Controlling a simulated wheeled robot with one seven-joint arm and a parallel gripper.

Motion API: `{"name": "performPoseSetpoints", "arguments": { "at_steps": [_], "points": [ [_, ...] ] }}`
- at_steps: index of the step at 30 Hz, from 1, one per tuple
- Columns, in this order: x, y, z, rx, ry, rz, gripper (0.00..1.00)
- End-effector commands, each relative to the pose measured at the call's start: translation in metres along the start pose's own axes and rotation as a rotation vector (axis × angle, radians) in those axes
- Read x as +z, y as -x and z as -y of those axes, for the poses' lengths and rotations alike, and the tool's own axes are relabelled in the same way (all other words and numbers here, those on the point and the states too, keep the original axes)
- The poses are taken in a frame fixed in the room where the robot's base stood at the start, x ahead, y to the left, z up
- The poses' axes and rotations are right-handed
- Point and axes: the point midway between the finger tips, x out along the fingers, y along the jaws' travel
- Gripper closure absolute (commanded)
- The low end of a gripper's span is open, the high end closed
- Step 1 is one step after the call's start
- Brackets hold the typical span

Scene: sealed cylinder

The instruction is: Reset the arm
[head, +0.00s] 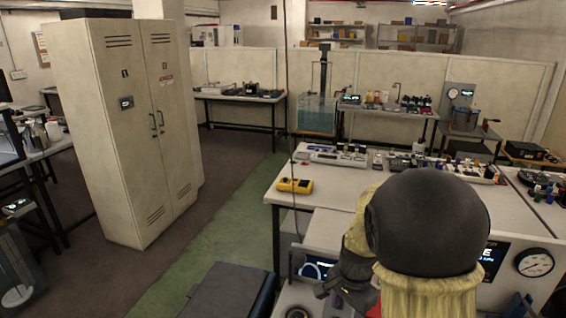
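My arm fills the lower right of the head view, with a large black rounded joint cover and pale yellow links. It reaches down over the near end of the white workbench (345,196). A dark end part that looks like my gripper (334,287) shows low beside the arm, partly hidden by it. Its fingers are too small and dark to read, and I cannot tell whether it holds anything. No sealed cylinder can be made out clearly.
A yellow handheld meter (295,186) lies on the workbench's left side. A round pressure gauge (534,263) is right of my arm. A tall beige cabinet (125,120) stands left. A dark box (228,291) is at the bottom centre. Green floor (232,225) between cabinet and bench is clear.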

Motion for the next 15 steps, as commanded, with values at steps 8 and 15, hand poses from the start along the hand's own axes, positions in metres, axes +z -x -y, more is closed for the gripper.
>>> {"name": "performPoseSetpoints", "arguments": {
  "at_steps": [8, 15],
  "points": [
    [0.047, 0.022, -0.059, -0.065, 0.646, -0.109, 0.51],
    [0.064, 0.026, -0.079, -0.062, 0.913, -0.173, 0.51]
  ]
}}
